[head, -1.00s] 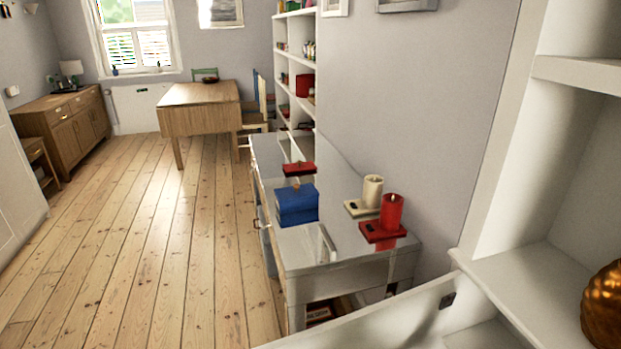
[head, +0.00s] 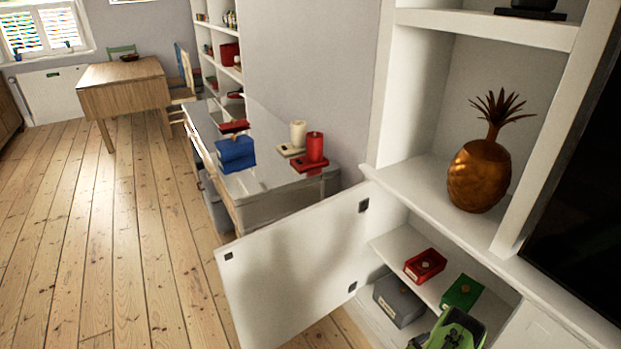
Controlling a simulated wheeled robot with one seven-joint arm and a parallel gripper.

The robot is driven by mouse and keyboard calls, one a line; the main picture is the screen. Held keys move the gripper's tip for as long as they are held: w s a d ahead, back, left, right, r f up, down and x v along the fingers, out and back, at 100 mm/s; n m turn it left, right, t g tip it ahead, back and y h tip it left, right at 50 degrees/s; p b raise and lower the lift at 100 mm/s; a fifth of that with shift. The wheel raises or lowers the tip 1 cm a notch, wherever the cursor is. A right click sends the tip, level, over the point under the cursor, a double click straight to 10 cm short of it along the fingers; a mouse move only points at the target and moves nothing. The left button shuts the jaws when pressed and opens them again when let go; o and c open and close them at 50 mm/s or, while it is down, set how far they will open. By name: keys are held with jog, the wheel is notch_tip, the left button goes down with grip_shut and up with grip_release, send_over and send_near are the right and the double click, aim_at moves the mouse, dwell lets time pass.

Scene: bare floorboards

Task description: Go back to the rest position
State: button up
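A green and black part (head: 455,331) shows at the bottom right edge, in front of the open cupboard. It may be my gripper, but it is cut off by the frame. I cannot make out two fingertips, or whether anything is held.
An open white cupboard door (head: 290,270) juts over the floor. Inside the cupboard are a red box (head: 425,265), a green box (head: 461,292) and a grey box (head: 398,300). A golden pineapple (head: 479,173) stands above. A low cabinet (head: 272,205) is beyond; floorboards (head: 110,230) at left are clear.

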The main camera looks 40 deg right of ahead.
jog(key=w+r+n+t+y+p, duration=0.1)
jog(key=w+r+n+t, duration=0.4)
jog(key=w+r+n, duration=0.4)
jog(key=w+r+n+t+y+p, duration=0.1)
jog(key=w+r+n+t, duration=0.5)
jog(key=w, duration=0.6)
jog(key=w+a+r+n+t+y+p, duration=0.2)
jog(key=w+a+r+n+y, duration=0.3)
jog(key=w+a+r+n, duration=0.4)
jog(key=w+a+r+n+t+y+p, duration=0.15)
jog(key=w+a+r+n+y, duration=0.25)
jog(key=a+r+n, duration=0.55)
jog(key=s+a+r+n+g+y+p, duration=0.2)
jog(key=s+a+r+n, duration=0.2)
jog(key=a+r+n, duration=0.35)
jog(key=s+a+r+n+g+y+p, duration=0.1)
jog(key=s+a+r+n+g+y, duration=0.1)
jog(key=s+a+r+n, duration=0.5)
jog(key=s+a+r+n+g+p, duration=0.1)
jog(key=s+a+r+n+g, duration=0.1)
jog(key=s, duration=0.7)
jog(key=s+a+r+n+g+p, duration=0.1)
jog(key=s+a+r+n+p, duration=0.1)
jog(key=s+a+n, duration=0.3)
jog(key=s+a+r, duration=0.1)
jog(key=s, duration=0.3)
jog(key=shift+r+g, duration=0.35)
